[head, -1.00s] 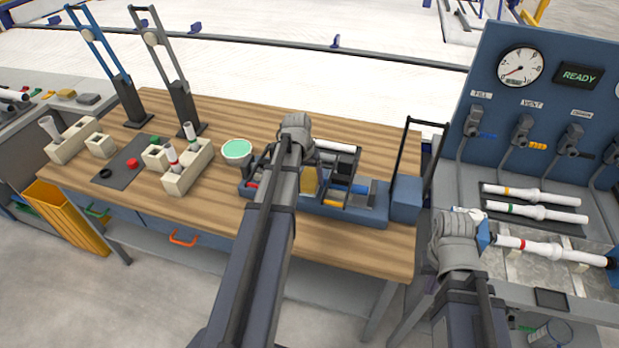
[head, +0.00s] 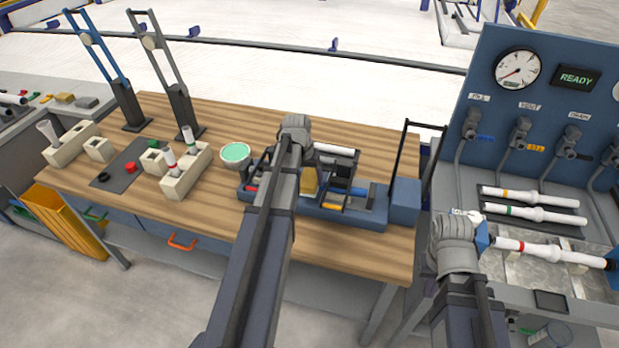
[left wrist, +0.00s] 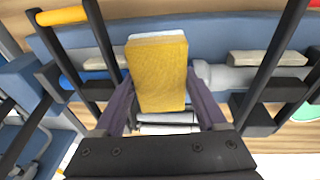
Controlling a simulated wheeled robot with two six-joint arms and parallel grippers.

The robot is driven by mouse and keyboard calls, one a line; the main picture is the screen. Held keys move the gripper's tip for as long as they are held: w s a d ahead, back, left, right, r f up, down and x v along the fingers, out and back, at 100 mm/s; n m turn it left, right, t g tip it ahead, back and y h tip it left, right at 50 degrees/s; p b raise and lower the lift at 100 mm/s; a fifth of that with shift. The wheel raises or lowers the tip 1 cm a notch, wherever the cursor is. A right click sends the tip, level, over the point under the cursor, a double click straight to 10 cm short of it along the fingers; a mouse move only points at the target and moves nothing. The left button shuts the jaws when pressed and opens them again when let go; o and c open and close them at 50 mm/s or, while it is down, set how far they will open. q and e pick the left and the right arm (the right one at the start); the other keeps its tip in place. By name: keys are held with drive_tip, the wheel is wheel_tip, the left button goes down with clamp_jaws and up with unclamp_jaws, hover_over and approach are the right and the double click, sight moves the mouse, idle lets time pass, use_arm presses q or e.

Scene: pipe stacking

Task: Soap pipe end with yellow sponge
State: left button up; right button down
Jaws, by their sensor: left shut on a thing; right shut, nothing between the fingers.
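My left gripper (left wrist: 160,95) is shut on the yellow sponge (left wrist: 157,72), with a finger on each side. The sponge covers part of a pale pipe lying across the blue fixture (left wrist: 215,40); whether it touches the pipe cannot be told. In the head view, the sponge (head: 309,181) shows beside my left gripper (head: 311,165), over the blue fixture (head: 345,211). A white pipe (head: 335,149) shows just behind. My right gripper (head: 481,236) is shut and empty near the left end of a red-banded white pipe (head: 540,250) on the right bench.
A bowl with green contents (head: 235,153) stands left of the fixture. A black upright frame (head: 407,150) stands at its right end. Pale blocks holding pipe pieces (head: 187,172) and two tall levers are further left. Two white pipes (head: 530,197) lie below the gauge panel (head: 545,90).

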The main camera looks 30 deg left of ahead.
use_arm(q)
drive_tip(key=shift+s+d, duration=0.15)
drive_tip(key=shift+s, duration=0.5)
drive_tip(key=shift+w, duration=0.2)
drive_tip(key=shift+w+a, duration=0.2)
drive_tip(key=shift+w, duration=0.5)
drive_tip(key=shift+s+d, duration=0.25)
drive_tip(key=shift+s, duration=0.65)
drive_tip(key=shift+w, duration=0.2)
drive_tip(key=shift+w+a, duration=0.25)
drive_tip(key=shift+w, duration=0.45)
drive_tip(key=shift+s, duration=0.1)
